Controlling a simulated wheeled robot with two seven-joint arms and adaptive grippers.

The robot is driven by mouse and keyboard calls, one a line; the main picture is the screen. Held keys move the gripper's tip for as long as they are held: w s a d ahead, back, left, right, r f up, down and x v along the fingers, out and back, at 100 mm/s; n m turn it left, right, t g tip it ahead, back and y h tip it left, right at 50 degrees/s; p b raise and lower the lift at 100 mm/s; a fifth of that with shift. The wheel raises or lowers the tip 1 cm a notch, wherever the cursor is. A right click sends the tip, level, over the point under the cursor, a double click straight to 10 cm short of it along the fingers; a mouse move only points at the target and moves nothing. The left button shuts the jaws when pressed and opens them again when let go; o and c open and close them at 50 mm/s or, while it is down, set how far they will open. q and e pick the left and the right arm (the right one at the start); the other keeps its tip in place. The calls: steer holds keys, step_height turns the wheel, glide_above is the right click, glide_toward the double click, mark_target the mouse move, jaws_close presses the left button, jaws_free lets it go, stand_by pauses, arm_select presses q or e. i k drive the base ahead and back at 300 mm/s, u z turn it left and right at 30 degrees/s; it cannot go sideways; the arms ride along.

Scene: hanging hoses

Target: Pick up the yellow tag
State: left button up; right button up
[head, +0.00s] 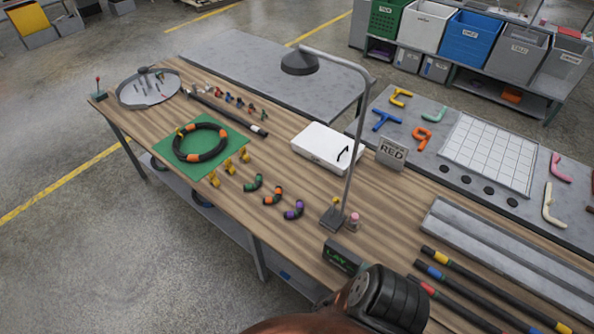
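I cannot tell for sure which thing is the yellow tag. Several small yellow pieces (230,167) stand in a row on the wooden table just right of the green mat. A small yellow piece (180,131) also sits at the upper left of the black ring (177,147) with orange bands, which lies on the mat. Another tiny yellow piece (336,200) is by the base of the metal stand. Neither gripper shows. A dark, rounded joint and a copper-coloured part of my own arm cover the table's front edge at the bottom.
The metal stand (354,140) rises mid-table beside a white box (321,149). Short banded hose pieces (273,197) lie in front. Long dark rods (462,305) and a grey metal channel (510,258) fill the right. A round grey tray (148,98) is at the far left.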

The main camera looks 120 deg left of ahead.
mark_target(243, 154)
steer(key=z, duration=0.05)
steer(key=i, duration=0.6)
steer(key=u, duration=4.8)
steer(key=i, duration=0.5)
